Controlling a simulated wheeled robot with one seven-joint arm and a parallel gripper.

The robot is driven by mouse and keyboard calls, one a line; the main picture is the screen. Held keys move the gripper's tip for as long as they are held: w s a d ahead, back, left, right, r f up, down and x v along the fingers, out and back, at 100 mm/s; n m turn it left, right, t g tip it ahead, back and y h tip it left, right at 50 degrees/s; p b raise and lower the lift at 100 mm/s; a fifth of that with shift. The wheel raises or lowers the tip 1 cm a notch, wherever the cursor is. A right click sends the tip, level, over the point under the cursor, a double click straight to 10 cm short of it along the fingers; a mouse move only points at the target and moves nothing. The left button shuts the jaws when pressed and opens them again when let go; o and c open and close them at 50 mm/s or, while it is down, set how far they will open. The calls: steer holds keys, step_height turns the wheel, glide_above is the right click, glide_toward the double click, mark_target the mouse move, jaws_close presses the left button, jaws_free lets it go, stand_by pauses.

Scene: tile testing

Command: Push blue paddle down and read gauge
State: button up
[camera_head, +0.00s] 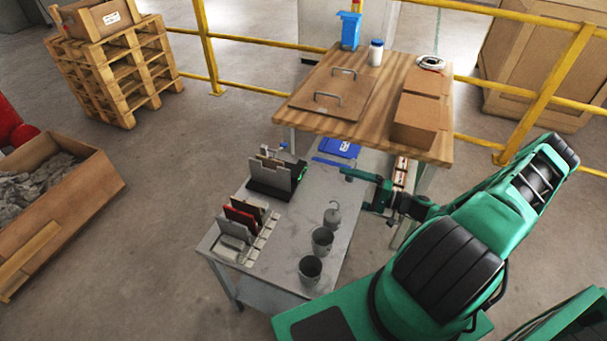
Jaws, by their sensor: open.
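A flat blue strip (328,162), which looks like the blue paddle, shows near the back of the grey metal bench. My gripper (350,174) is just right of it, above the bench. The jaws are open and hold nothing I can see. I cannot tell whether gripper and strip touch. A dark test stand (272,180) with upright grey and tan tiles and a green side stands left of the strip. No gauge dial or reading can be made out at this size.
A tile rack (243,222) and several grey cups (311,268) stand on the bench (283,235). A hooked weight (332,217) stands behind the cups. A higher wooden table (360,130) with boxes is behind. Yellow rails (245,87) run beyond. Bare floor lies left of the bench.

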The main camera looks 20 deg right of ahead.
steer(key=v, duration=1)
steer(key=shift+a+r, duration=0.1)
steer(key=shift+r, duration=0.05)
steer(key=s+a+r+n+g+h, duration=0.1)
steer(key=s+a+r+g+h, duration=0.1)
steer(key=s+r+g+h, duration=0.2)
steer(key=s+a+r+g+h, duration=0.3)
steer(key=s+r, duration=0.7)
steer(key=r, duration=0.9)
steer(key=s+a+r+n+g+h, duration=0.1)
steer(key=s+r+g+h, duration=0.4)
steer(key=r, duration=0.6)
steer(key=shift+s+a+n+g+h, duration=0.3)
steer(key=shift+s+a+g, duration=0.1)
steer(key=shift+s+a, duration=0.6)
